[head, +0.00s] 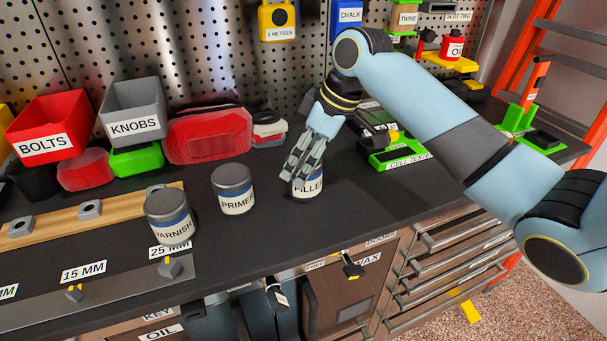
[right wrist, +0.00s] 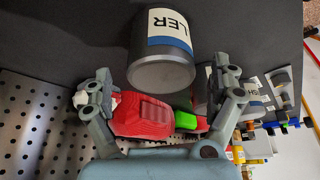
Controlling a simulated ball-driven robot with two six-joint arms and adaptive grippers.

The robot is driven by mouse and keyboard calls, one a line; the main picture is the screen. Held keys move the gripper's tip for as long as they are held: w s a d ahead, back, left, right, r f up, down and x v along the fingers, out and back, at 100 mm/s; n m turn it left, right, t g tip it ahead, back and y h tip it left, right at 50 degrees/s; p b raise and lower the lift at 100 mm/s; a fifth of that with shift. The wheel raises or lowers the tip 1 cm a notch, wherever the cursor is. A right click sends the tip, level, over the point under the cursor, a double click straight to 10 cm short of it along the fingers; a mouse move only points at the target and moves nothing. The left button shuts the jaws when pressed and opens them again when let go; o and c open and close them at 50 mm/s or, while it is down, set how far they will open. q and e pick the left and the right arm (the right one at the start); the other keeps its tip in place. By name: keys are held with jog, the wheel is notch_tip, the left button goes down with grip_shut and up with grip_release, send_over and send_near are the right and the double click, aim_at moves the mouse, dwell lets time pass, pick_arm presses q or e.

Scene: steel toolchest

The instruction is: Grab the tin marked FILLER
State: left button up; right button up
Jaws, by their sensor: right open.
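The FILLER tin (head: 314,189) stands upright on the dark worktop, right of the PRIMER tin (head: 235,189) and the VARNISH tin (head: 168,218). My right gripper (head: 295,174) is over the FILLER tin and hides its upper part in the head view. In the right wrist view the FILLER tin (right wrist: 162,50) shows grey, with LER readable on its white and blue label. The open right gripper (right wrist: 163,88) has one finger to either side of the tin's near end, with gaps visible between. Whether either finger touches it I cannot tell. My left gripper is not in view.
A green CELL TESTER tray (head: 400,160) lies to the right, under my right arm. A red soft case (head: 208,136) and the BOLTS (head: 45,125) and KNOBS (head: 133,110) bins stand behind. The worktop's front edge is close in front of the tins.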

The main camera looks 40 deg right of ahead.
jog(key=x, duration=0.5)
jog(key=shift+r, duration=0.1)
jog(key=c, duration=1.5)
